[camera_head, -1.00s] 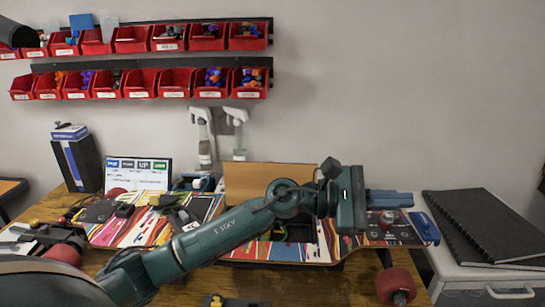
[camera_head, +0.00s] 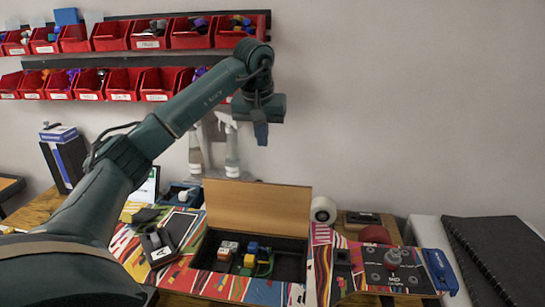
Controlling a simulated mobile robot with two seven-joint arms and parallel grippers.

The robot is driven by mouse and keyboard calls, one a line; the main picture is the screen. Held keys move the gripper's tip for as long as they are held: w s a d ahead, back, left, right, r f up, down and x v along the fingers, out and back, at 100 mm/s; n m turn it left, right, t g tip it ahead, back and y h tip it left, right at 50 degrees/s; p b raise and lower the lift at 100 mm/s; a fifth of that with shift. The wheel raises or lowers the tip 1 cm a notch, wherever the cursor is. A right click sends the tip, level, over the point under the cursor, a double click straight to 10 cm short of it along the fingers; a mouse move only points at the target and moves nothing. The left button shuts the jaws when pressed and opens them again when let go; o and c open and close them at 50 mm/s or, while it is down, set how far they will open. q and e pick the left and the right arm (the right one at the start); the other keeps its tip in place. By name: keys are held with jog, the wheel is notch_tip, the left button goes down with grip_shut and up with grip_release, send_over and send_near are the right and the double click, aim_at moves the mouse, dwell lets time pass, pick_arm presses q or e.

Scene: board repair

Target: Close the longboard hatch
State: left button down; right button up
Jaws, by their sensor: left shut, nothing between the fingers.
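The longboard (camera_head: 322,262) lies across the table with a colourful striped deck. Its hatch lid (camera_head: 257,207) stands upright and open at the back edge of the dark compartment (camera_head: 292,265). Small yellow, blue, green and white parts (camera_head: 246,257) with wires sit inside the compartment. My left gripper (camera_head: 261,136) is shut and empty, pointing down in the air above and behind the lid, apart from it. My right gripper is not in view.
Red bins (camera_head: 121,83) hang on the wall behind my left arm. Spray bottles (camera_head: 231,152) hang below them. A white roll (camera_head: 323,209) stands right of the lid. A black notebook (camera_head: 492,255) lies at the right. The wall space at upper right is clear.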

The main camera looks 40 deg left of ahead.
aim_at(258, 204)
pick_arm(q)
notch_tip(258, 204, down, 9)
jog(key=s, duration=0.1)
jog(key=shift+s+d, duration=0.25)
jog(key=shift+d, duration=0.05)
jog(key=shift+f, duration=0.1)
dwell(0.6)
